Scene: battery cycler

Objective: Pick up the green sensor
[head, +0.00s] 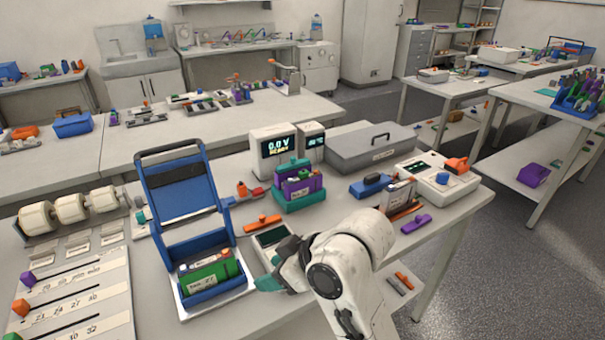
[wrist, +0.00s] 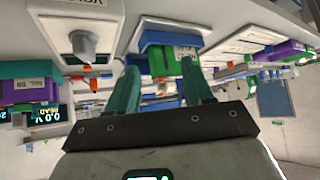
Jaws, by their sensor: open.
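A green block with a pale label (head: 205,275), the only clearly green thing near my gripper, lies in an open blue tray (head: 209,241) with its blue lid raised behind. It looks like the green sensor, though its label is too small to read surely. In the wrist view the blue tray (wrist: 168,32) is ahead of the fingers, and part of the green block (wrist: 187,52) shows by the right fingertip. My gripper (head: 268,284) has teal fingers and is just right of the tray, apart from the block. In the wrist view my gripper (wrist: 160,68) is open and empty.
A white device with a dark screen (head: 270,236) stands close behind my gripper. Meters (head: 273,147), a teal and purple stack (head: 298,188) and a grey case (head: 370,147) stand farther back. White rollers (head: 72,208) and a slotted board (head: 75,300) are left of the tray.

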